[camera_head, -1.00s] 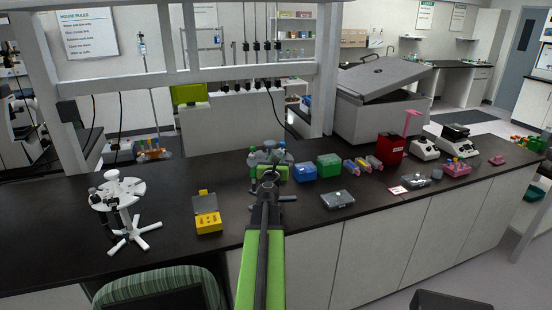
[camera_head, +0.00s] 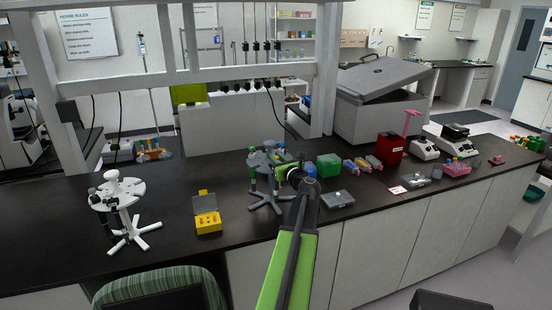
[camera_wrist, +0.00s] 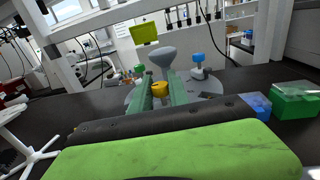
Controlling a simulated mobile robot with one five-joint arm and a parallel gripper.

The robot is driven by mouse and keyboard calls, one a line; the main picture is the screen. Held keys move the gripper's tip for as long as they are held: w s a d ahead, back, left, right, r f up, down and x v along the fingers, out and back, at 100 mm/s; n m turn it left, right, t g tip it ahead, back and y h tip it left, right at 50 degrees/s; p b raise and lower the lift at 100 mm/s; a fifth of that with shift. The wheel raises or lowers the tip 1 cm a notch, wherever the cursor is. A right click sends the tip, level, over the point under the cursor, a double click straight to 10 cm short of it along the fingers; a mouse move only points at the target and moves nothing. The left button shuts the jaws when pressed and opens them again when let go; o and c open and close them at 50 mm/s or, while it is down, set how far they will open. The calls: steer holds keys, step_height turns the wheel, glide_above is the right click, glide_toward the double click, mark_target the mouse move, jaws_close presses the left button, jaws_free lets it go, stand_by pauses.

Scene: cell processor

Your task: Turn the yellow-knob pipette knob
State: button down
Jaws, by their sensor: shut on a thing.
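The yellow pipette knob (camera_wrist: 160,89) shows in the wrist view between the two long fingers of my gripper (camera_wrist: 161,92), which are shut on it. It sits over the grey round pipette stand (camera_wrist: 203,97), in front of the stand's grey central handle (camera_wrist: 163,55). A blue knob (camera_wrist: 197,60) stands to its right and a green one (camera_wrist: 139,70) behind left. In the head view the grey stand (camera_head: 262,158) is on the dark bench, and my gripper (camera_head: 283,170) reaches its right side.
A white pipette stand (camera_head: 120,188) is at the left of the bench. A yellow box (camera_head: 207,222) with open lid is between the stands. A green box (camera_head: 328,165) and a grey case (camera_head: 337,198) are close right of my arm. Bare bench lies toward the front left.

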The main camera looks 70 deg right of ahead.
stand_by(0.3)
steer(key=c, duration=1.2)
jaws_free()
steer(key=shift+c, duration=0.2)
